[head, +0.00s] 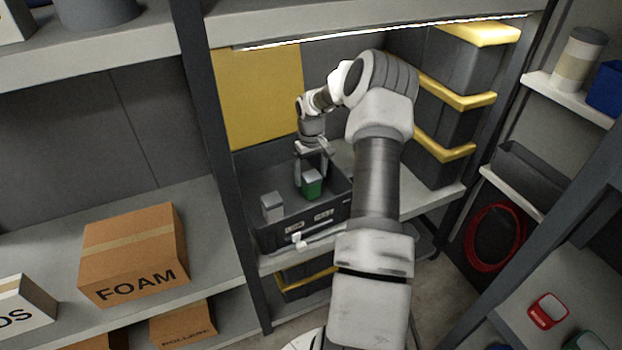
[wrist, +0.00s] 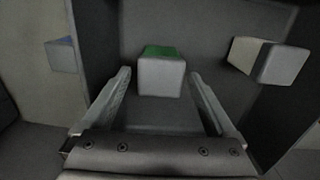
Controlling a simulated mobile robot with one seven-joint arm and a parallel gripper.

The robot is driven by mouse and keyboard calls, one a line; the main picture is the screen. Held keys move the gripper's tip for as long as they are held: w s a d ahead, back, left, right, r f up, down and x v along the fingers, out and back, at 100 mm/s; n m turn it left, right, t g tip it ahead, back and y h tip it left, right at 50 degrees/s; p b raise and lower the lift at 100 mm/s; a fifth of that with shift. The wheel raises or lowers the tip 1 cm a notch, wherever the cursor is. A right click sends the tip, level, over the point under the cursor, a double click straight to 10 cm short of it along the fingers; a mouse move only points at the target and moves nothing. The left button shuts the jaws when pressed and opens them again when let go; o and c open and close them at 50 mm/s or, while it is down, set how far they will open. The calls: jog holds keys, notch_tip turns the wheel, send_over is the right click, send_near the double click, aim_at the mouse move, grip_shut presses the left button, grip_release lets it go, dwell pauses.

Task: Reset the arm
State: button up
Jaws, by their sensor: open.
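My gripper (head: 312,174) reaches down into a dark grey bin (head: 262,240) on the shelf. In the wrist view my gripper (wrist: 160,98) is open, with its two fingers spread apart. A green block with a pale grey face (head: 312,184) stands in the bin at the fingers. In the wrist view the green and grey block (wrist: 161,76) lies between and just beyond the fingertips, with a gap on each side. I cannot tell whether it is touched in the head view.
A pale grey block (head: 272,207) stands at the bin's left. Stacked dark bins with yellow rims (head: 450,102) stand to the right. A shelf upright (head: 213,150) is left of the bin, and a shelf (head: 380,28) runs above. A FOAM box (head: 130,258) sits at left.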

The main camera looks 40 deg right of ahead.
notch_tip(320, 180, up, 4)
jog(key=shift+p, duration=0.45)
